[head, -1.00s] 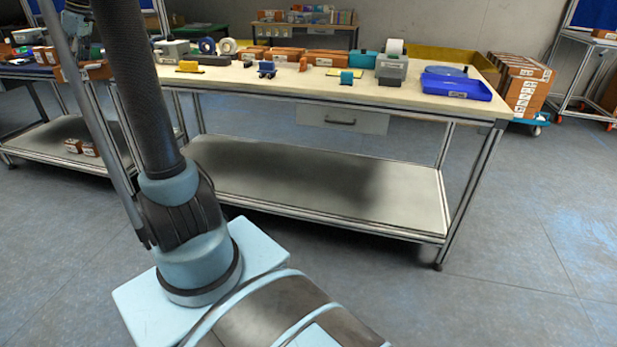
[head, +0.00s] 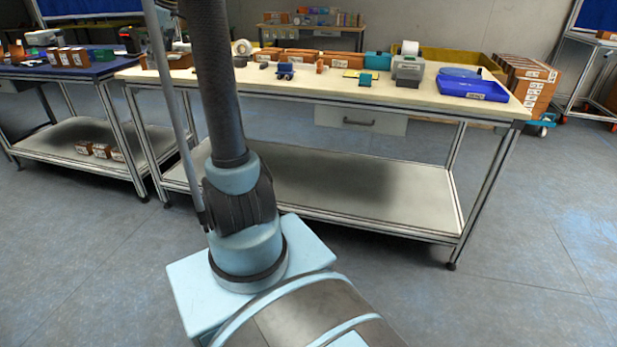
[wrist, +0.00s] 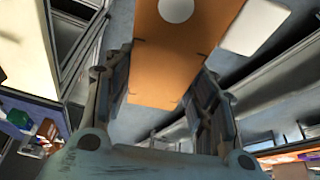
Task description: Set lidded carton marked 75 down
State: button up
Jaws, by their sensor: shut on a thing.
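The carton (wrist: 160,65) is a plain orange-brown box with a white round patch at the top of the wrist view. It sits between the two dark fingers of my gripper (wrist: 162,88), which is shut on its sides. The number 75 and the lid cannot be made out from here. The floor shows below the carton, so it is held in the air. In the head view my gripper and the carton are hidden or out of frame; only my arm shows there.
A cream-topped workbench (head: 330,92) carries a blue tray (head: 473,88), a label printer (head: 408,67) and several small items. A blue-topped table (head: 55,72) with small cartons stands at left. Stacked cartons (head: 527,80) stand beyond the bench. Floor in front is clear.

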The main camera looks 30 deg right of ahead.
jog(key=w+f+m, duration=0.2)
jog(key=w+f, duration=0.7)
jog(key=f, duration=0.3)
jog(key=w+f+m, duration=0.1)
jog(key=w+f, duration=0.8)
jog(key=f, duration=0.2)
jog(key=w+d+f+m+t+h, duration=0.1)
jog(key=w+d+f+m, duration=0.15)
jog(key=f, duration=0.75)
jog(key=w+d+f+m+h, duration=0.1)
jog(key=d+f, duration=0.3)
jog(key=f, duration=0.6)
jog(key=m+h, duration=0.2)
jog(key=m, duration=0.3)
send_over(297, 191)
notch_tip(297, 191, down, 23)
jog(key=shift+t, duration=0.4)
jog(key=shift+d+f, duration=0.1)
jog(key=shift+f, duration=4.5)
